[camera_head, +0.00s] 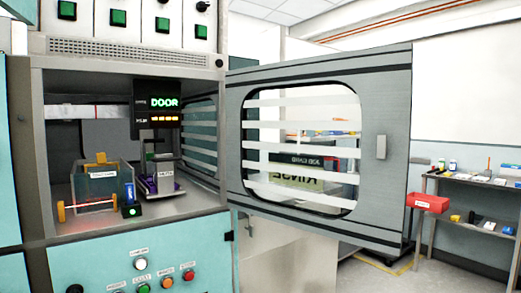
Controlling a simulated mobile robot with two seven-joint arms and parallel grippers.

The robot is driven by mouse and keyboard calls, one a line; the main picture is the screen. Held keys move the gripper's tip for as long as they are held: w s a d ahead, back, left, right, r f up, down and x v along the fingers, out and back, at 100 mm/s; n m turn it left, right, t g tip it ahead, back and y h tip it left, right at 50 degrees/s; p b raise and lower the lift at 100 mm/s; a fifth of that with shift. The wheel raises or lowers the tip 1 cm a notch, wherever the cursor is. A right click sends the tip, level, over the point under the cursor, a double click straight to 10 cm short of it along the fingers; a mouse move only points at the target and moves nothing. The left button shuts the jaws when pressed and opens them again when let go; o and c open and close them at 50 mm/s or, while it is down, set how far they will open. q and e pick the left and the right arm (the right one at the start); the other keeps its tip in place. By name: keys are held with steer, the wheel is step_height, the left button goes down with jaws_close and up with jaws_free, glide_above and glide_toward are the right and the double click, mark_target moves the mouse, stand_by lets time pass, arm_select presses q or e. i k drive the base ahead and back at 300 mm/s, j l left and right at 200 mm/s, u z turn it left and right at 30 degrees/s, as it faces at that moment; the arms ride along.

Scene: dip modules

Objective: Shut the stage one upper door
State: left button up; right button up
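The upper door (385,197) is a grey panel with a large window crossed by white bars. It stands wide open, swung out to the right from the right edge of the chamber opening. A small light handle (381,147) sits near its far right edge. The open chamber (190,208) is at the left, and a black display (158,103) inside it reads "DOOR" in green. Neither of my grippers shows in the head view.
In the chamber stand a clear-sided tank (100,185) and a small stand (163,180). Below are several coloured buttons (166,283). At the right, a bench (478,182) holds tools beside a red bin (427,203). A wall lies behind the door.

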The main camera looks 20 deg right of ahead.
mark_target(380, 79)
steer(key=u, duration=1.45)
steer(key=k+l, duration=0.1)
steer(key=l, duration=0.35)
steer(key=k+l+u, duration=0.15)
steer(key=l, duration=0.3)
steer(key=k+l, duration=0.1)
steer(key=l, duration=0.4)
steer(key=k+l, duration=0.1)
steer(key=l, duration=0.35)
steer(key=k+l, duration=0.1)
steer(key=l, duration=0.4)
steer(key=k+l, duration=0.1)
steer(key=l, duration=0.4)
steer(key=k+l, duration=0.15)
steer(key=l, duration=0.3)
steer(key=k+l, duration=0.1)
steer(key=l, duration=0.4)
